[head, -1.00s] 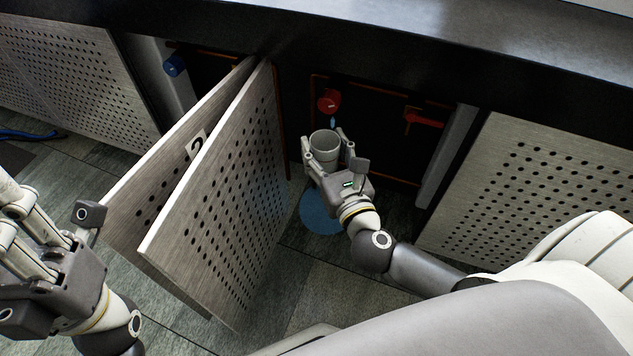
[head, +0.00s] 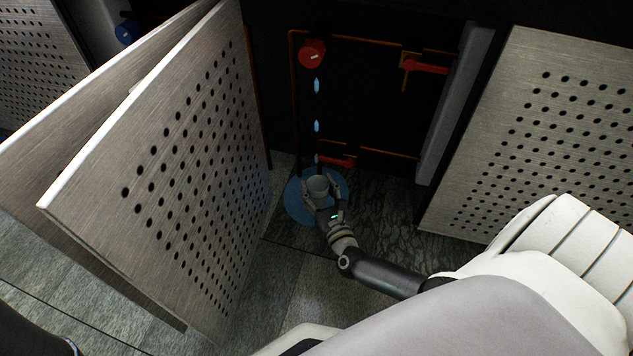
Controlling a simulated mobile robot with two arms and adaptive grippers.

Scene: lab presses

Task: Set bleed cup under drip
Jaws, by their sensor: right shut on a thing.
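The grey bleed cup (head: 318,185) is upright, low down, over the blue round patch (head: 294,203) on the floor inside the open bay. My right gripper (head: 320,192) is shut on the cup, with a finger on each side. Blue drops (head: 317,126) fall in a line from below the red round valve (head: 312,54) toward the cup, and the lowest drop is just above its rim. I cannot tell whether the cup touches the floor. My left gripper is out of view.
Open perforated door panels (head: 190,165) stand close on the left of the bay. Another perforated panel (head: 540,140) is on the right. Red lever handles (head: 430,67) and (head: 338,162) stick out at the back of the bay, the lower one just behind the cup.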

